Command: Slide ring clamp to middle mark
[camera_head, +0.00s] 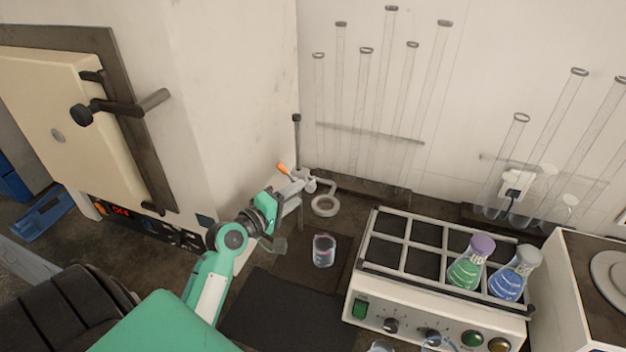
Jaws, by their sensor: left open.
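The ring clamp shows as a pale metal ring (325,206) joined to a clamp body on a thin upright stand rod (297,140). A small orange piece (282,168) shows just left of the clamp body. My left gripper (299,184) is open beside the rod, at about the height of the clamp body. Its fingers overlap the rod and clamp in the picture, so I cannot tell whether they touch. The lower rod is partly hidden by my gripper. No marks on the rod can be made out. My right gripper is not in view.
A glass beaker (324,251) stands on the bench below the ring. A shaker with a rack (400,272) holds a green flask (468,266) and a blue flask (512,277) on the right. A furnace (60,125) stands left. Tall glass tubes line the back wall.

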